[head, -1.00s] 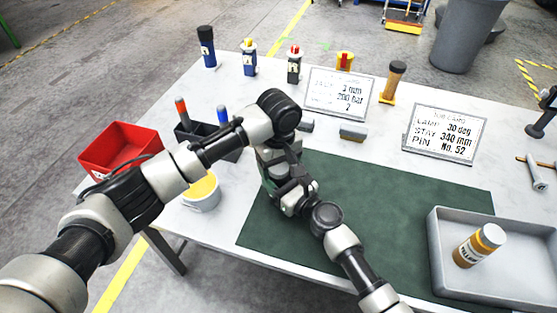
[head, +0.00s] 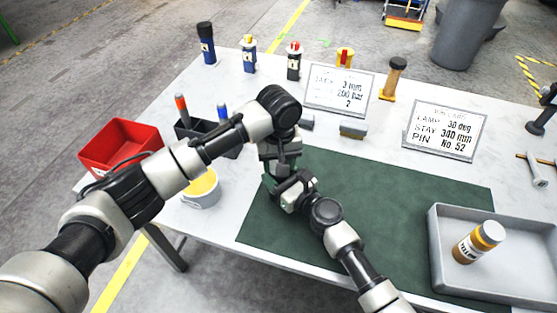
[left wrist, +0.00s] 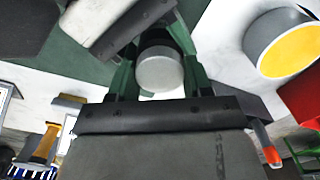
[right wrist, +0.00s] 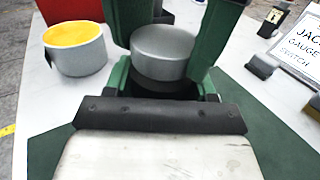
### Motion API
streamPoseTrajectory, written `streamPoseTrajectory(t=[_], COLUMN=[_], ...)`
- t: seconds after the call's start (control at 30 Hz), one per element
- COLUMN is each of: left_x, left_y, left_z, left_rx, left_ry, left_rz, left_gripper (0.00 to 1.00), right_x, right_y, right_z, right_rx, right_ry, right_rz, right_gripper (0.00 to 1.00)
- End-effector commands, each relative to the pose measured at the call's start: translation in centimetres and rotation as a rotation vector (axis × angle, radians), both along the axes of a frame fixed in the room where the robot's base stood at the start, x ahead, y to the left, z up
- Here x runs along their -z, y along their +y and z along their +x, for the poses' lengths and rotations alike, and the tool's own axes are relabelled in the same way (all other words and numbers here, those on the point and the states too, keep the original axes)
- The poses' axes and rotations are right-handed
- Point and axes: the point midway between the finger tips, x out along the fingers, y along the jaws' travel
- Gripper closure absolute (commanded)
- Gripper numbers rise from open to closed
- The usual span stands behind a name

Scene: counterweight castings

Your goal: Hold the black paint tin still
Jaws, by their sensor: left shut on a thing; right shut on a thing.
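The black paint tin (right wrist: 160,88) has a dark body and a broad silver-grey lid (right wrist: 163,55). In the left wrist view the lid (left wrist: 160,72) shows between green fingers. My left gripper (head: 275,168) points down from above and is shut on the lid. My right gripper (head: 284,188) comes in low from the front and is shut on the dark body under the lid. In the head view the tin is mostly hidden by both grippers, above the back left part of the green mat (head: 400,215).
A tin of yellow paint (head: 201,190) and a red bin (head: 118,142) stand left of the grippers. A grey tray (head: 437,262) with a yellow-labelled bottle (head: 478,243) is at right. Two cards (head: 338,90) and several bottles stand behind. The mat's middle is clear.

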Motion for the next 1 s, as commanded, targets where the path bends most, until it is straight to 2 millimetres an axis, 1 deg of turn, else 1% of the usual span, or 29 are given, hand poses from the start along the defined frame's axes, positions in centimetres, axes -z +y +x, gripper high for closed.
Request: streamPoseTrajectory(t=[0.07, 0.1, 0.23, 0.27, 0.53, 0.63, 0.8, 0.9, 1.0], left_x=[0.0, 0.0, 0.0, 0.0, -0.2, -1.2, -3.5, -4.3, -4.5], left_y=[0.0, 0.0, 0.0, 0.0, 0.0, -0.1, -0.1, 0.0, 0.0], left_z=[0.0, 0.0, 0.0, 0.0, 0.0, 0.1, 0.0, 0.0, 0.0], left_rx=[-0.001, -0.001, -0.002, -0.002, -0.003, -0.003, -0.004, -0.003, -0.003], left_ry=[0.001, 0.000, 0.000, 0.000, 0.000, -0.002, -0.002, 0.000, 0.000], left_rz=[0.000, 0.000, 0.000, 0.000, 0.000, -0.003, -0.003, 0.000, 0.000], left_gripper=[0.79, 0.47, 0.27, 0.25, 0.25, 0.25, 0.25, 0.25, 0.25], right_x=[0.0, 0.0, 0.0, 0.0, 0.0, 0.0, 0.0, 0.0, 0.0], right_y=[0.0, 0.0, 0.0, 0.0, 0.0, 0.0, 0.0, 0.0, 0.0], right_z=[0.0, 0.0, 0.0, 0.0, 0.0, 0.0, 0.0, 0.0, 0.0], right_rx=[0.001, 0.001, 0.001, 0.001, 0.001, 0.001, 0.001, 0.001, 0.001], right_ry=[0.001, 0.001, 0.001, 0.001, 0.001, 0.001, 0.001, 0.001, 0.001], right_rz=[-0.001, -0.001, -0.001, -0.001, -0.001, -0.001, -0.001, -0.001, -0.001], right_gripper=[1.00, 1.00, 1.00, 1.00, 1.00, 1.00, 1.00, 1.00, 1.00])
